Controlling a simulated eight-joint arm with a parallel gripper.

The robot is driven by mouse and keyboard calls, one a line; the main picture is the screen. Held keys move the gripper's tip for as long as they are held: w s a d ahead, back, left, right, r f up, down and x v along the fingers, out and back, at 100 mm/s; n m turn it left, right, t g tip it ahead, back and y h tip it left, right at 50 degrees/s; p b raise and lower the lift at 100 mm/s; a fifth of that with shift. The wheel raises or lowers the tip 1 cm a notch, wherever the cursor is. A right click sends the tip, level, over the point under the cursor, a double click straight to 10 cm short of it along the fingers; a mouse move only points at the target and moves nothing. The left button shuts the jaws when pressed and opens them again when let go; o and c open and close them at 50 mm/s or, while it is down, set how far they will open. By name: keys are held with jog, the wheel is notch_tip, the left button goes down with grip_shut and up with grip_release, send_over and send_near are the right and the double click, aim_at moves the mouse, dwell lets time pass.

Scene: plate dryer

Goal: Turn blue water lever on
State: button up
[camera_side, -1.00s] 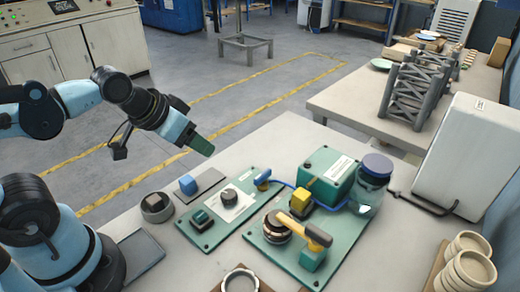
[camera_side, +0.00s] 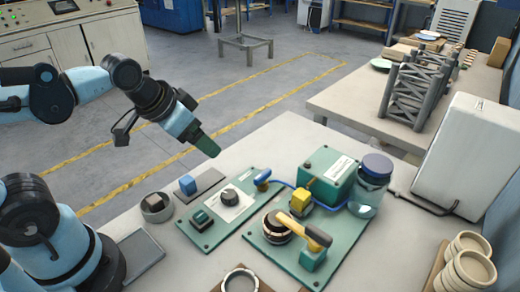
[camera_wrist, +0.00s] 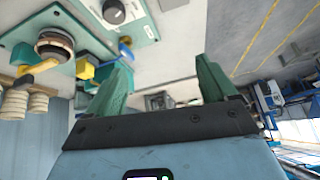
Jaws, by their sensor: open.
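The blue water lever (camera_side: 262,178) sits at the far right corner of a green panel (camera_side: 196,238) on the table, with a blue hose running from it to the right. My gripper (camera_side: 208,148) is in the air above the far side of the table, up and left of the lever in the side view and apart from it. In the wrist view its two green fingers (camera_wrist: 165,78) are spread with nothing between them.
A black knob (camera_side: 230,197) is on the panel's white plate. To the right is a green base with a yellow-handled lever (camera_side: 318,236), a green box (camera_side: 329,172) and a blue-lidded jar (camera_side: 371,185).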

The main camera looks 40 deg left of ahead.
jog(key=w+d+r+m+g, duration=0.2)
jog(key=w+d+m+g, duration=0.1)
jog(key=w+m, duration=0.3)
jog(key=m+g, duration=0.3)
jog(key=m, duration=0.7)
send_over(263, 174)
notch_tip(263, 174, down, 13)
jog(key=shift+r, duration=0.1)
jog(key=c, duration=1.1)
jog(key=shift+o, duration=0.2)
